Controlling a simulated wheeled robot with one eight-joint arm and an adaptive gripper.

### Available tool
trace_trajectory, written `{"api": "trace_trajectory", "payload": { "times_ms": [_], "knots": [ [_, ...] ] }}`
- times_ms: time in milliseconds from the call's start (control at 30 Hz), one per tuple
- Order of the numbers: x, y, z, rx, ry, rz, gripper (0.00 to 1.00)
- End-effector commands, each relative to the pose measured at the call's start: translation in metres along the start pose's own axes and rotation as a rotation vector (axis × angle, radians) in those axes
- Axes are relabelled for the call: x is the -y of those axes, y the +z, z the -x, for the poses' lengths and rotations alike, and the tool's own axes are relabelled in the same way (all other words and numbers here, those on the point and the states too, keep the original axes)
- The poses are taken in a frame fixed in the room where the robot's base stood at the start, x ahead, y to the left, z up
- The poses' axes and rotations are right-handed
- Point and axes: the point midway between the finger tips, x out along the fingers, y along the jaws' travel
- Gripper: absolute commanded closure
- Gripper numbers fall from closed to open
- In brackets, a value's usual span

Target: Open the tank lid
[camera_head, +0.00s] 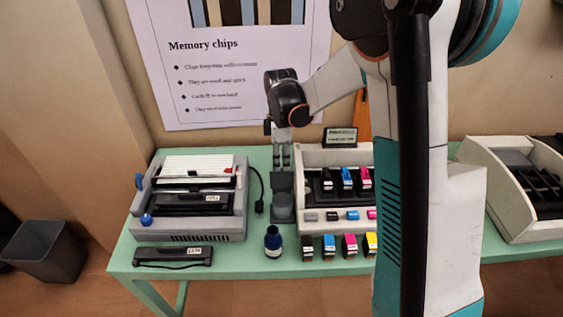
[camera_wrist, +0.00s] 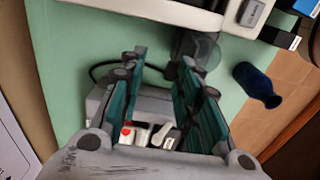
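What looks like the tank is a small dark grey unit (camera_head: 282,182) with a round, greyish cup-like part (camera_head: 284,206) at its front. It stands between the grey machine and the cream printer. In the wrist view the round part (camera_wrist: 203,48) shows near the top, just beyond the fingertips. I cannot tell which part is the lid or whether it is shut. My gripper (camera_head: 281,160) points down just above and behind the unit, seemingly apart from it. In the wrist view my gripper (camera_wrist: 162,62) has its fingers spread with nothing between them.
A dark blue bottle (camera_head: 273,243) stands in front of the unit. The grey machine (camera_head: 190,232) is at left, with a black cartridge (camera_head: 172,256) before it. The cream printer (camera_head: 310,228) with ink cartridges stands close at right. The green table (camera_head: 258,160) is bare behind the unit.

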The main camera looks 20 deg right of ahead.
Motion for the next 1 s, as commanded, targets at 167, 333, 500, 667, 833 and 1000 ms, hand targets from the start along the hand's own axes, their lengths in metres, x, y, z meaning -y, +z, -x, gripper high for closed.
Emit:
{"api": "trace_trajectory", "payload": {
  "times_ms": [167,333,500,667,833,1000],
  "knots": [
    [-0.008,0.0,0.008,-0.001,-0.002,0.0,0.73],
    [-0.015,0.0,0.016,0.0,-0.003,0.0,0.73],
    [-0.023,0.0,0.024,0.0,-0.004,0.0,0.73],
    [-0.03,0.0,0.031,0.0,-0.004,0.0,0.73],
    [-0.038,0.0,0.039,0.0,-0.004,0.0,0.73],
    [-0.045,0.0,0.046,0.0,-0.004,0.0,0.73]
  ]
}}
